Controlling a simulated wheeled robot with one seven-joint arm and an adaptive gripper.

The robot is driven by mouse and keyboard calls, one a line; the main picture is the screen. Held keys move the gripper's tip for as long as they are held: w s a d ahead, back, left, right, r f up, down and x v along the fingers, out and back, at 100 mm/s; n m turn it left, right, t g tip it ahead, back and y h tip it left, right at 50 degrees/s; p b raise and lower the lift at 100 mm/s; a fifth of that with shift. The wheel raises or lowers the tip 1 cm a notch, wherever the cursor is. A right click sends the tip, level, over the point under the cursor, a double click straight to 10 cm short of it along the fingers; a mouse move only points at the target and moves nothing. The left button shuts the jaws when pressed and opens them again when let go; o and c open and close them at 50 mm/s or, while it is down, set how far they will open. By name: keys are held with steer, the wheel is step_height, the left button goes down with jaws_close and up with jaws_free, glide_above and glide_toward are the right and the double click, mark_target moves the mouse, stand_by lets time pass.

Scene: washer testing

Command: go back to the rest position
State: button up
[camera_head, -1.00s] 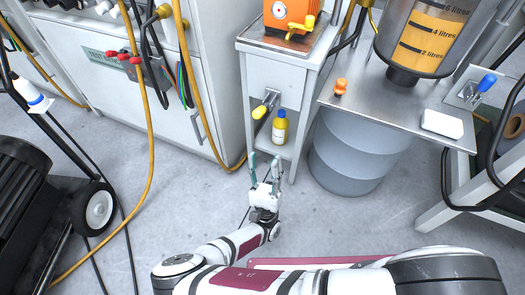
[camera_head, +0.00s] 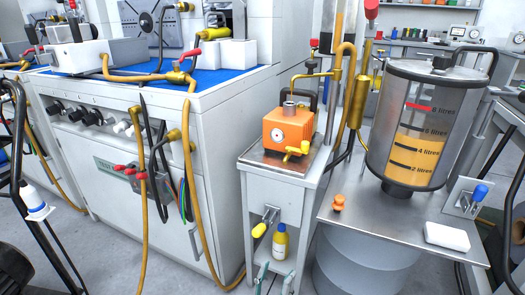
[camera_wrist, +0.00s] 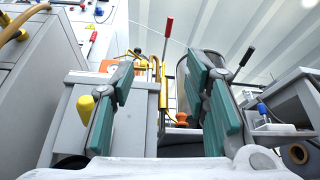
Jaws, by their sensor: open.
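My gripper (camera_wrist: 162,110) is open and empty in the wrist view, its two green-padded fingers spread apart and pointing up at the small stand and the tank. In the head view only the tips of its fingers (camera_head: 275,278) show at the bottom edge, in front of the stand's lower shelf. A yellow bottle with a blue cap (camera_head: 280,242) stands on that shelf, just above the fingertips in the picture and apart from them. The rest of my arm is out of the head view.
An orange pump unit (camera_head: 289,128) sits on the small stand (camera_head: 268,160). To its right, a metal table (camera_head: 390,215) carries a tank (camera_head: 415,130), an orange knob (camera_head: 338,202) and a white block (camera_head: 447,236). A grey drum (camera_head: 360,262) is below. A large white cabinet (camera_head: 215,150) fills the left.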

steer(key=s+d+r+m+g+h, duration=0.1)
steer(key=s+d+r+m+g, duration=0.1)
steer(key=d+r+m+g, duration=0.85)
steer(key=s+d+r+m+g+h, duration=0.3)
steer(key=m+g, duration=0.8)
steer(key=g, duration=1.1)
steer(key=s+d+r+m+t+y+p, duration=0.1)
steer(key=s+r+m+t+y, duration=0.3)
steer(key=s+y, duration=0.55)
steer(key=s+d+r+m+t+y, duration=0.2)
steer(key=s+r+m+y, duration=0.4)
steer(key=s+y, duration=0.4)
step_height(320, 180, up, 41)
steer(key=w+n+t+p, duration=0.1)
steer(key=t+p, duration=0.3)
steer(key=p, duration=3.4)
steer(key=shift+w+f, duration=0.2)
steer(key=shift+w, duration=0.15)
steer(key=shift+y, duration=0.25)
